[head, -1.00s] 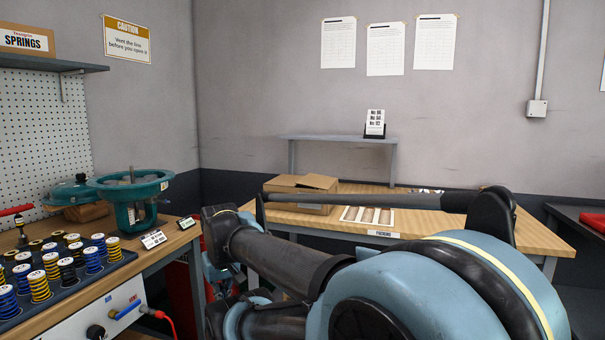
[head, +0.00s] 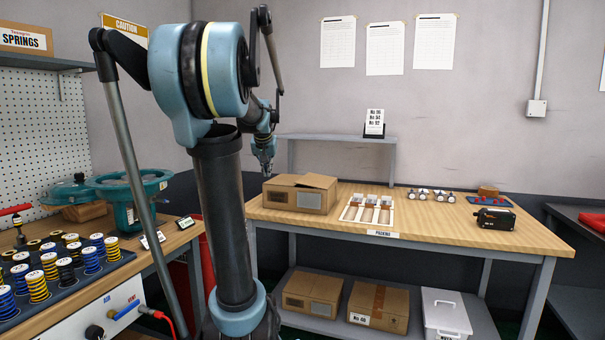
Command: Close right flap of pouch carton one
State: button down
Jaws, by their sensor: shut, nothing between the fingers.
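A brown cardboard carton (head: 300,197) stands on the wooden packing bench in the head view. I take it for pouch carton one, though no readable label confirms this. Its right top flap (head: 317,181) looks slightly raised and tilted, and its left top side looks nearly flat. The inside is hidden. My gripper (head: 268,174) points down at the carton's back left, small in the picture. It is shut and holds nothing. I cannot tell whether it touches the carton.
A white tray (head: 353,212) with several compartments lies right of the carton. A raised grey shelf (head: 345,138) stands behind. Cartons (head: 378,305) and a white bin (head: 447,312) are below.

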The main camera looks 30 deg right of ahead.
jog(key=w+d+r+m+h, duration=0.1)
jog(key=w+d+r, duration=0.2)
jog(key=d, duration=0.6)
jog(key=w+d+r+m+h, duration=0.1)
jog(key=w+d+r+m, duration=0.15)
jog(key=d, duration=0.65)
send_over(303, 178)
jog(key=shift+n, duration=0.35)
jog(key=f, duration=0.6)
jog(key=shift+d+f, duration=0.25)
jog(key=shift+f, duration=0.05)
jog(key=f, duration=0.3)
jog(key=shift+a, duration=0.2)
jog(key=shift+f, duration=0.45)
jog(key=shift+w+a+f, duration=0.15)
jog(key=shift+w+f, duration=0.1)
jog(key=shift+f, duration=0.25)
jog(key=shift+r, duration=0.15)
